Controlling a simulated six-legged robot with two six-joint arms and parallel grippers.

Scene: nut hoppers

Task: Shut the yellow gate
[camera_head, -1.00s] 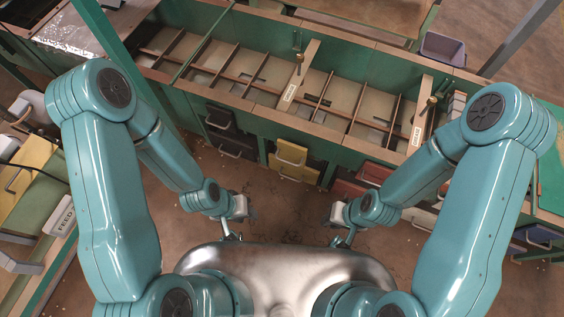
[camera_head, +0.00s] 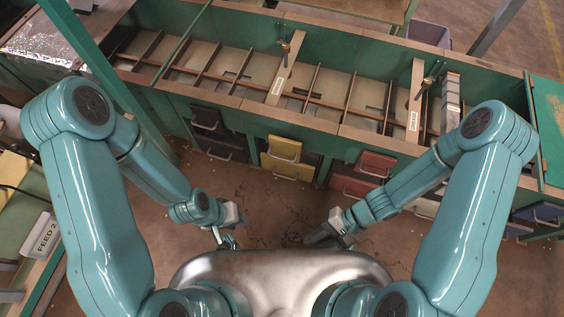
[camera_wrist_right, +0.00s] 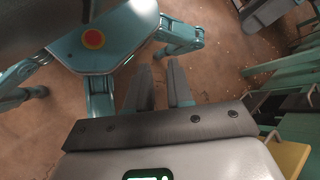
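The yellow gate (camera_head: 284,148) is on the green front of the hopper bench, with a pale bar handle, between a black gate and a red gate. More yellow shows just below it, beside a dark area. I cannot tell how far it stands open. A yellow panel (camera_wrist_right: 291,158) shows at the lower right edge of the right wrist view. My left gripper (camera_head: 226,238) is in front of my body, away from the gate; its fingers are too small to judge. My right gripper (camera_head: 322,238) is also away from the gate. In the right wrist view its fingers (camera_wrist_right: 163,85) are apart and empty.
A black gate (camera_head: 205,118) is left of the yellow one, and a red gate (camera_head: 376,163) is right of it. The open hopper bins (camera_head: 325,85) lie above. A FEED 2 sign (camera_head: 46,232) stands at left. Bare floor (camera_head: 270,205) lies between my grippers and the bench.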

